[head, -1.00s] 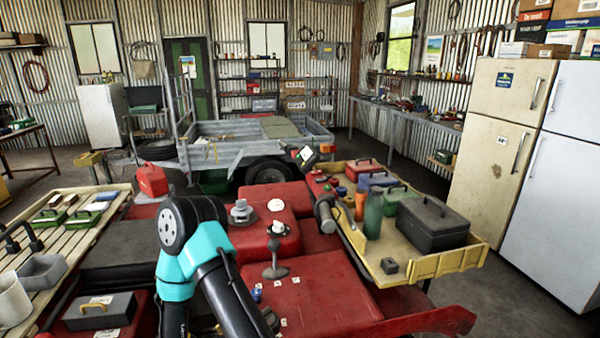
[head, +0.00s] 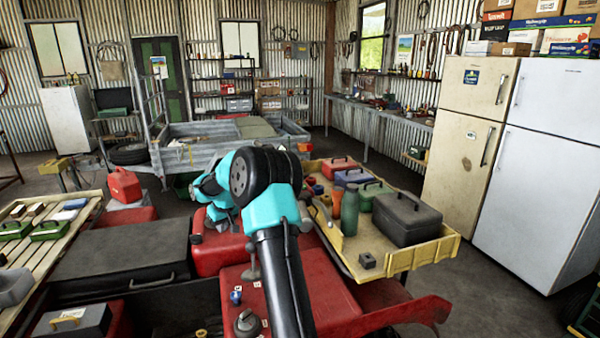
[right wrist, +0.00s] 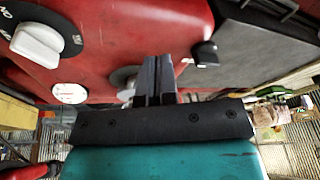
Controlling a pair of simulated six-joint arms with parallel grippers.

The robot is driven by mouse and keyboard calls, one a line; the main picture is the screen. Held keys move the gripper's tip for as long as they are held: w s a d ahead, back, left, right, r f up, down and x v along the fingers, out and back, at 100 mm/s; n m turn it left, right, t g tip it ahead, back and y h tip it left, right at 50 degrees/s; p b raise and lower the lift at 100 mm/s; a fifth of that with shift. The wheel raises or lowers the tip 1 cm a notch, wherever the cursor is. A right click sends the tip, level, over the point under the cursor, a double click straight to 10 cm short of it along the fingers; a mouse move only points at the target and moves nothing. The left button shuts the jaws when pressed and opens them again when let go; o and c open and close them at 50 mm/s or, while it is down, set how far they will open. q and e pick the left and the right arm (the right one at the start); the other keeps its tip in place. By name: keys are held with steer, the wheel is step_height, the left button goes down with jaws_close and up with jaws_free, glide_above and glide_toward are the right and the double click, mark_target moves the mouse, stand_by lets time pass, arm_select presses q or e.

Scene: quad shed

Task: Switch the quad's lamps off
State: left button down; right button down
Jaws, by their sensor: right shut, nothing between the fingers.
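The quad's red body (head: 290,305) fills the lower middle of the head view. My right arm reaches over it and hides its upper controls; the right fingertips are hidden there too. In the right wrist view my right gripper (right wrist: 152,80) is shut and empty, close to the red panel (right wrist: 130,30). A grey round knob (right wrist: 124,79) shows just left of the fingers, partly behind them; I cannot tell whether they touch. A white knob (right wrist: 37,44) sits on a black dial with lettering at the left edge. A black knob (right wrist: 205,54) is on the right.
A yellow tray (head: 438,252) holding a dark toolbox (head: 407,218), a green bottle (head: 350,212) and small cases stands right of my arm. A dark case (head: 120,252) and a slatted bench (head: 65,240) are on the left. Fridges stand at the far right.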

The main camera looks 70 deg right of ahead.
steer(key=s+d+r+m+h, duration=0.1)
steer(key=s+d+r, duration=0.4)
steer(key=d+r, duration=0.15)
steer(key=s+d+r+m, duration=0.2)
steer(key=s+d+r, duration=0.3)
steer(key=r, duration=0.3)
steer(key=s+d+r+m+g, duration=0.1)
steer(key=s+r, duration=0.5)
steer(key=r, duration=0.2)
steer(key=s+d+r+m+h, duration=0.1)
steer(key=s+d+r, duration=0.1)
steer(key=s+r, duration=0.5)
steer(key=shift+s+d+r+g, duration=0.3)
steer(key=shift+r+g, duration=0.1)
steer(key=shift+r, duration=0.1)
steer(key=shift+f, duration=0.1)
steer(key=x, duration=1.2)
steer(key=shift+s+f, duration=0.25)
steer(key=shift+s, duration=0.05)
steer(key=shift+f, duration=0.65)
